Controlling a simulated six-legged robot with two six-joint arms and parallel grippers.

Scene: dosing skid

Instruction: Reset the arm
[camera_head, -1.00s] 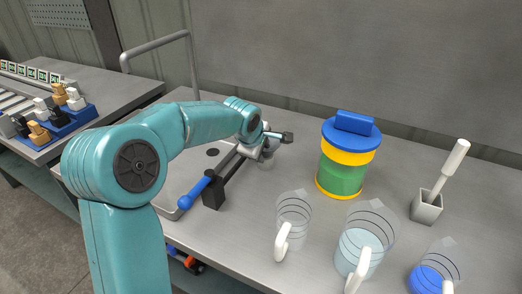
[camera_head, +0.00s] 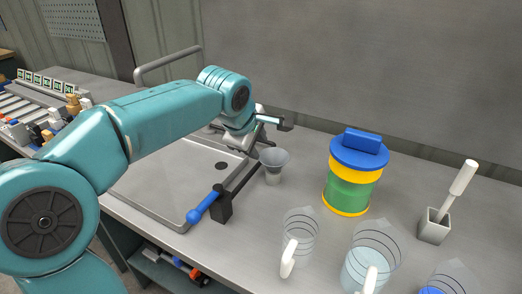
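My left arm is teal and comes in from the left. Its gripper (camera_head: 272,121) is above the back of the bench, behind and above a grey funnel-shaped cup (camera_head: 273,166). It appears apart from the cup, with nothing visibly held. The gripper is small and seen from the side, so I cannot tell whether its fingers are open or shut. A blue-handled lever (camera_head: 203,207) with a black block (camera_head: 223,204) lies beside the metal tray (camera_head: 165,203). My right gripper is not in view.
A green and yellow canister with a blue lid (camera_head: 358,150) stands right of the cup. Clear measuring jugs (camera_head: 300,232) (camera_head: 371,252) stand at the front. A grey holder (camera_head: 434,227) with a white-handled tool is at right. Bench space between cup and canister is free.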

